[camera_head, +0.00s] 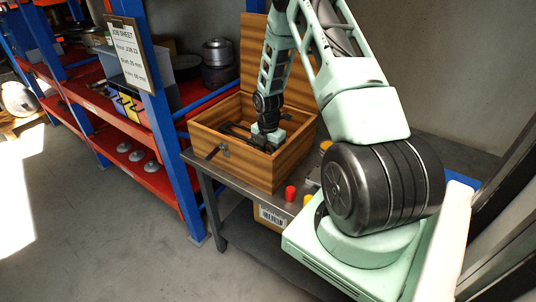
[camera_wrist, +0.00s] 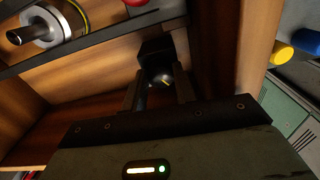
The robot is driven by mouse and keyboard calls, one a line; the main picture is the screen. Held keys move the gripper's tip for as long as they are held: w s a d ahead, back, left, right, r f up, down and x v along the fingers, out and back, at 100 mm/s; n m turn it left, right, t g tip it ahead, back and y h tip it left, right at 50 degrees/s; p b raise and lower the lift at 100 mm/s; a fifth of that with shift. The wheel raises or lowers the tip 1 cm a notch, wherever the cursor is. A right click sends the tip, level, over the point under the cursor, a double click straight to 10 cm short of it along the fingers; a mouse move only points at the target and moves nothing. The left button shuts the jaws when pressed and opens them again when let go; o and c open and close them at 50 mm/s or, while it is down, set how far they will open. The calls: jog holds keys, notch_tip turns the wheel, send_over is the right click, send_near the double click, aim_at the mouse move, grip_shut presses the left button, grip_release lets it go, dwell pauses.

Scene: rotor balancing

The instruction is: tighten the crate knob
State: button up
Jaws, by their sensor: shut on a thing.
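The wooden crate (camera_head: 235,166) stands on a metal cart with its lid (camera_head: 252,45) raised. My gripper (camera_head: 265,142) reaches down inside it. In the wrist view my gripper (camera_wrist: 158,88) is shut on a dark knob (camera_wrist: 155,50), which sits between the two fingers. A shiny round part with a small yellow mark shows at the knob's near end. A dark bar (camera_wrist: 85,48) crosses the crate beside the knob. In the head view the knob is hidden by my gripper, and its tightness cannot be told.
A metal shaft with a yellow ring (camera_wrist: 48,24) lies beyond the bar. A red cap (camera_head: 290,193) and a yellow one (camera_head: 307,199) stand on the cart beside the crate. Blue and red shelving (camera_head: 165,130) is close on the left. Open floor (camera_head: 110,235) lies at the front left.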

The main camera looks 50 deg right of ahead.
jog(key=m+b, duration=0.2)
jog(key=m, duration=0.5)
jog(key=shift+b, duration=0.3)
jog(key=m+b, duration=0.1)
jog(key=m, duration=0.3)
jog(key=shift+s, duration=0.1)
jog(key=m+b, duration=0.1)
jog(key=m, duration=0.2)
jog(key=shift+m, duration=0.3)
jog(key=m+b, duration=0.2)
jog(key=m, duration=0.3)
jog(key=shift+a, duration=0.1)
jog(key=m, duration=0.4)
jog(key=shift+b, duration=0.35)
jog(key=shift+r+m, duration=0.1)
jog(key=shift+m, duration=0.3)
jog(key=o, duration=1)
jog(key=shift+c, duration=0.2)
